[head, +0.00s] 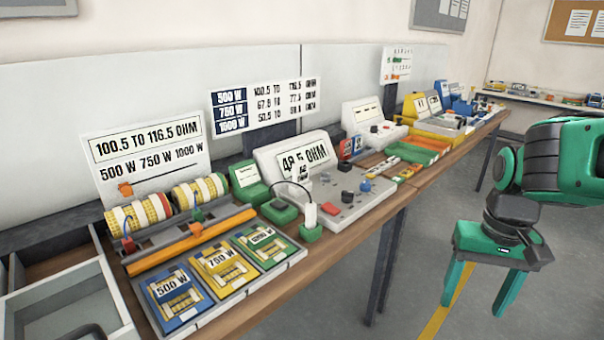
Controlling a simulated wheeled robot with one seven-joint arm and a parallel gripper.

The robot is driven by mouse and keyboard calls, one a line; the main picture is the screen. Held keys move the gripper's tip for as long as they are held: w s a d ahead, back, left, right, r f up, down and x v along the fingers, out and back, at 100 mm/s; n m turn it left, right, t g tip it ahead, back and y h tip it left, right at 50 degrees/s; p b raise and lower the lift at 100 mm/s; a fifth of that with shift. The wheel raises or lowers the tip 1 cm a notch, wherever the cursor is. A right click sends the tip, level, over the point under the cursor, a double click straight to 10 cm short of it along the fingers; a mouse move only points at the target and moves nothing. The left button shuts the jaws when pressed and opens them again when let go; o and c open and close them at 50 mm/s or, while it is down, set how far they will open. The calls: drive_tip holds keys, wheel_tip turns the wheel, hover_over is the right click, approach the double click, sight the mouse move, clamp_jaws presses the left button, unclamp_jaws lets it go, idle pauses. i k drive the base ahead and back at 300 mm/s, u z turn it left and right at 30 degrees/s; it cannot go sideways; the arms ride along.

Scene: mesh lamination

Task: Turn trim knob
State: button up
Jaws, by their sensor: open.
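A grey-white meter console (320,198) stands on the bench, its tilted display reading 48.5 OHM. On its sloping top are a blue knob (365,186), a dark knob (347,196) and a red button (326,180). No label shows which knob is the trim knob.
A tray (215,318) with blue, yellow and green wattage cards lies at the bench's front left. Striped rolls (140,215), a green device (246,187) and an orange bar (190,242) sit behind it. Other consoles and an orange-green tray (413,148) extend rightward. Floor beneath my gripper is clear.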

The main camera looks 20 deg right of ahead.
sight(326, 176)
drive_tip(key=z, duration=0.3)
drive_tip(key=i, duration=1.3)
drive_tip(key=u, duration=0.2)
